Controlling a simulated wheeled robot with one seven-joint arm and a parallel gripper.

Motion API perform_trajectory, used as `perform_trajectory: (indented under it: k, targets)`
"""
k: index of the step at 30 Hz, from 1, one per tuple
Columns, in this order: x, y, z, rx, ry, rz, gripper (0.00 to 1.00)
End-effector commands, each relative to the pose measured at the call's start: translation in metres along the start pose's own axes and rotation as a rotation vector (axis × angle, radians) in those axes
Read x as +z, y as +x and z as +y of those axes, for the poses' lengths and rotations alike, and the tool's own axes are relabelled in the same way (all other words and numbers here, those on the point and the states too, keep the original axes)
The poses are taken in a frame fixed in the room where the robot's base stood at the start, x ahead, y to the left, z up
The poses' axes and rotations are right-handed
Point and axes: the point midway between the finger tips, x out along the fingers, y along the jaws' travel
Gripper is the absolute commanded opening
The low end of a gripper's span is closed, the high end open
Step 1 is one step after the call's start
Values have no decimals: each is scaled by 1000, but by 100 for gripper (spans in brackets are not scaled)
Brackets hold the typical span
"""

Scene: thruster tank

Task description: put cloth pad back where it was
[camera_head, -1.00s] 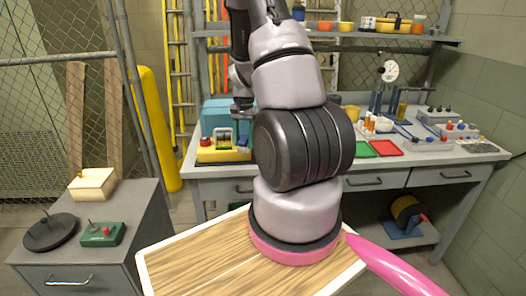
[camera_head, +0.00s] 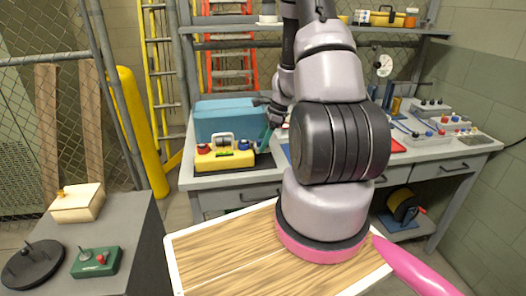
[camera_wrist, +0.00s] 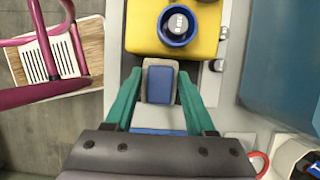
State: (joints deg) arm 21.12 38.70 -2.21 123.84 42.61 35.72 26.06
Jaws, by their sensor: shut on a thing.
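My gripper (camera_head: 266,138) is low over the bench, just right of the yellow box (camera_head: 225,159) with red and blue knobs. In the wrist view, its two teal fingers (camera_wrist: 160,80) are shut on a small grey piece with a blue face, which looks like the cloth pad (camera_wrist: 160,84). The pad is just beside the near edge of the yellow box, which also shows in the wrist view (camera_wrist: 205,35). I cannot tell whether the pad touches the bench. In the head view, the pad cannot be made out.
A blue case (camera_head: 228,118) stands behind the yellow box. A grey cabinet (camera_head: 125,225) stands at the left, with a green box (camera_head: 97,262).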

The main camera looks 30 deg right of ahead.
Motion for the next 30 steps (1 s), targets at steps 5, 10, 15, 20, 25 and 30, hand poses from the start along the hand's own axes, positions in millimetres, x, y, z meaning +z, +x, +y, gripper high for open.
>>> perform_trajectory:
  k: [5,10,15,20,25,30]
  targets:
    - [-11,25,1,4,3,-2,15]
    - [-15,34,0,1,0,0,15]
    - [-14,34,0,1,0,0,15]
    - [-15,36,0,0,0,0,74]
    - [-15,36,0,1,0,0,85]
    - [-15,35,0,1,-1,1,85]
